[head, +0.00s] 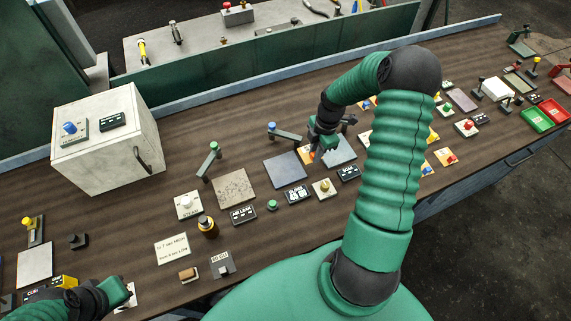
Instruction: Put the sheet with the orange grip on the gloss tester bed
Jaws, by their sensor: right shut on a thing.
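My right gripper (322,143) hangs over the middle of the bench, its fingers pointing down. It is shut on what seems to be the sheet with the orange grip (306,154); orange shows beside the fingertips, but the fingers hide the grasp. A pale blue-grey sheet or plate (342,154) lies just right of the fingertips; I cannot tell whether it is part of the held thing. The gloss tester bed (285,171), a dark blue-grey square behind the GLOSS label, lies left of and nearer than the gripper. My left gripper (122,293) is low at the left; its fingers are unclear.
A blue-tipped lever (285,134) stands behind the gloss bed. A speckled brown plate (235,188) with a green-tipped lever (210,160) lies to its left. A yellow knob box (324,188) stands nearby. A white cabinet (105,140) fills the back left.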

